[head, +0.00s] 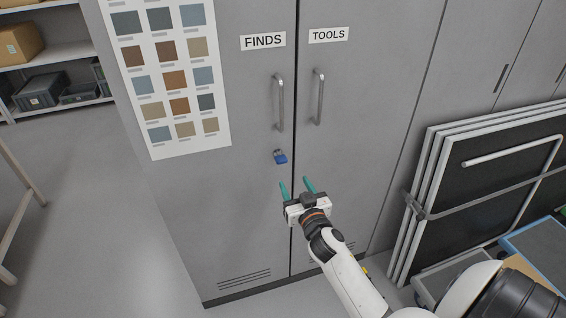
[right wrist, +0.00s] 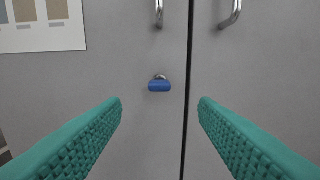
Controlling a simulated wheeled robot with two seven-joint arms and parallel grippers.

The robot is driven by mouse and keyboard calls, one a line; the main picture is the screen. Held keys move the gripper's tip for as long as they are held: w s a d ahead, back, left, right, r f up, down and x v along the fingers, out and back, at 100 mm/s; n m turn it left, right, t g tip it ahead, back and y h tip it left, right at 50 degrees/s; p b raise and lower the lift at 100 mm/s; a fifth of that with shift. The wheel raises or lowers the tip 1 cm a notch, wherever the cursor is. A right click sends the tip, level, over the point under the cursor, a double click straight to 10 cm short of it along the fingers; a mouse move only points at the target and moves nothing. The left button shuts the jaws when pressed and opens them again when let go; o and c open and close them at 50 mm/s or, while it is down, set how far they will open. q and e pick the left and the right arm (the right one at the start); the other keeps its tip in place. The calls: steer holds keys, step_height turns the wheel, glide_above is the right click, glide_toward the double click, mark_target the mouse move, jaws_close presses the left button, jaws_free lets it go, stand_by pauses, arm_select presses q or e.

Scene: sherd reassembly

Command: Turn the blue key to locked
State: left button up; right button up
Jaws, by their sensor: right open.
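The blue key (head: 280,157) sits in a round metal lock on the left cabinet door, marked FINDS, below its handle and left of the door seam. In the right wrist view the blue key (right wrist: 159,86) shows its wide bow lying level, between the fingers and beyond their tips. My right gripper (head: 296,187) is open and empty, in front of the cabinet, below the key in the head view. Its teal fingers (right wrist: 160,104) stand either side of the key without touching it. My left gripper is not in view.
Metal handles (head: 279,103) and (head: 318,97) stand out from both doors above the key. A colour chart (head: 178,136) hangs at the left. Framed dark panels (head: 480,190) lean at the right. Open floor (head: 90,220) lies at the left.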

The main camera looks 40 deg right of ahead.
mark_target(283, 163)
steer(key=x, duration=1.1)
steer(key=shift+f, duration=0.15)
steer(key=shift+c, duration=0.4)
steer(key=shift+s, duration=0.1)
steer(key=c, duration=0.9)
